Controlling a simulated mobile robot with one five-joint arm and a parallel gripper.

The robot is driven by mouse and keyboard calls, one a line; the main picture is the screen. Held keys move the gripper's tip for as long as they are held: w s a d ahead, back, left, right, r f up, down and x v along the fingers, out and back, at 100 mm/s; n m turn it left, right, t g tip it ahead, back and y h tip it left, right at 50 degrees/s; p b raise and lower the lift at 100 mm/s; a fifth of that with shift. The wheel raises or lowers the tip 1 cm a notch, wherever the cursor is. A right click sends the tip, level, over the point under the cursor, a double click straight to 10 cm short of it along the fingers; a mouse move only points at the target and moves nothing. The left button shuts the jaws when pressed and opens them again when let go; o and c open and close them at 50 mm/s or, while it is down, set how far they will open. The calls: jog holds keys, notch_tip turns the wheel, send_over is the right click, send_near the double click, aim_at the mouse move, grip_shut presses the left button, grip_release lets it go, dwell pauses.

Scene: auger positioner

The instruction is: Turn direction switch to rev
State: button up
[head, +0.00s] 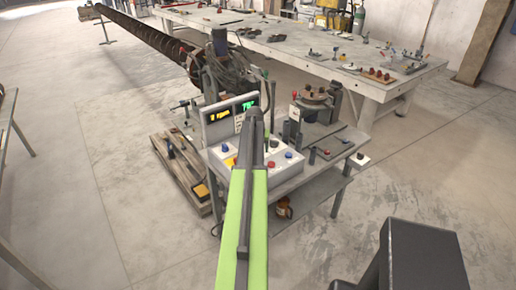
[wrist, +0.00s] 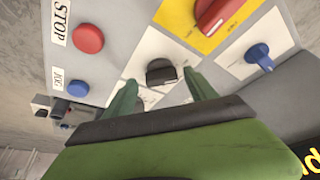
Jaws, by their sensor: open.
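In the wrist view, a black rotary switch (wrist: 161,72) sits on a white plate of the control panel (wrist: 120,20). It lies between the two fingertips of my gripper (wrist: 159,78), which are open and apart, one on each side. I cannot tell whether either fingertip touches it. Its label is too blurred to read, so I cannot tell its position or confirm it is the direction switch. In the head view, the control panel (head: 288,172) stands on a cart, and my arm covers part of it and hides my gripper.
Close by are a red knob (wrist: 212,12) on a yellow plate, a blue knob (wrist: 259,56), a red STOP button (wrist: 88,38) and a blue JOG button (wrist: 78,89). A lit display box (head: 231,115) stands behind the panel. A long workbench (head: 300,55) is farther back.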

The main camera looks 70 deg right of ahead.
jog(key=p+v, duration=1.6)
jog(key=v, duration=0.1)
jog(key=shift+a, duration=0.2)
jog(key=shift+r, duration=0.1)
